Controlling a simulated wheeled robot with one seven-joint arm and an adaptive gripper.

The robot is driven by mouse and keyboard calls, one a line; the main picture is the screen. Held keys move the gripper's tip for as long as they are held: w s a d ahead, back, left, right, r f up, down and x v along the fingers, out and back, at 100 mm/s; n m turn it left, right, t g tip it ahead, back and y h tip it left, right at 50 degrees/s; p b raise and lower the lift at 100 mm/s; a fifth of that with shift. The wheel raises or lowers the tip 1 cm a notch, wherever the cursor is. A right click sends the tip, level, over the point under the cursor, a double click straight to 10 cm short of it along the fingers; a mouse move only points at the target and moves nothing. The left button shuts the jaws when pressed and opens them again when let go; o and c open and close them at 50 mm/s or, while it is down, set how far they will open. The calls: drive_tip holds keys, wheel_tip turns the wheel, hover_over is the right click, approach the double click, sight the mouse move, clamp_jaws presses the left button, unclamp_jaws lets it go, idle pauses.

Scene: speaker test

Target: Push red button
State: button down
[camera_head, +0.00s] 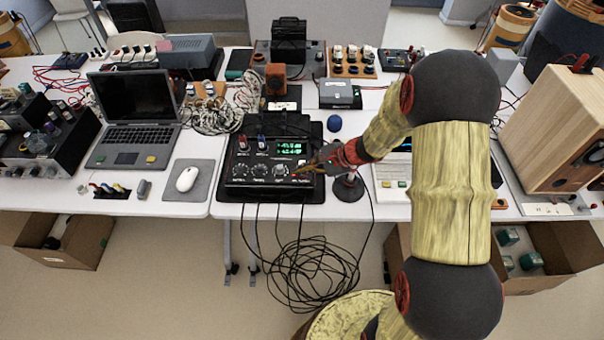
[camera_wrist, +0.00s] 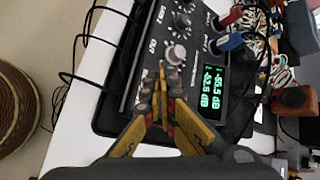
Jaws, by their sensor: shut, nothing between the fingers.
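A black control box (camera_head: 268,183) with a green display (camera_head: 289,148) and a row of knobs stands at the front of the table. It fills the upper middle of the wrist view (camera_wrist: 205,75). A red plug-like part (camera_head: 243,143) and a blue one (camera_head: 261,143) stand up from its left side. My gripper (camera_head: 298,172) is shut and empty, over the box's right front part. In the wrist view its fingertips (camera_wrist: 162,70) are close to the panel beside a pale knob (camera_wrist: 176,53); contact cannot be told. I cannot make out a red button; the fingers cover part of the panel.
A dark blue ball (camera_head: 334,123) lies behind my gripper. A laptop (camera_head: 135,115) and a white mouse (camera_head: 187,179) are left of the box. A wooden speaker (camera_head: 545,130) stands at the right. Black cables (camera_head: 305,270) hang off the front edge.

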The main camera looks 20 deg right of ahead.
drive_tip(key=shift+f, duration=0.1)
idle(0.3)
drive_tip(key=shift+f+b, duration=0.35)
drive_tip(key=shift+b, duration=0.2)
drive_tip(key=shift+f+b, duration=0.45)
idle(0.6)
drive_tip(key=shift+r, duration=0.1)
drive_tip(key=shift+r+p, duration=0.55)
drive_tip(key=shift+r, duration=0.3)
drive_tip(key=shift+r, duration=0.1)
wheel_tip(320, 180, up, 6)
drive_tip(key=p, duration=0.3)
drive_tip(key=shift+p, duration=0.4)
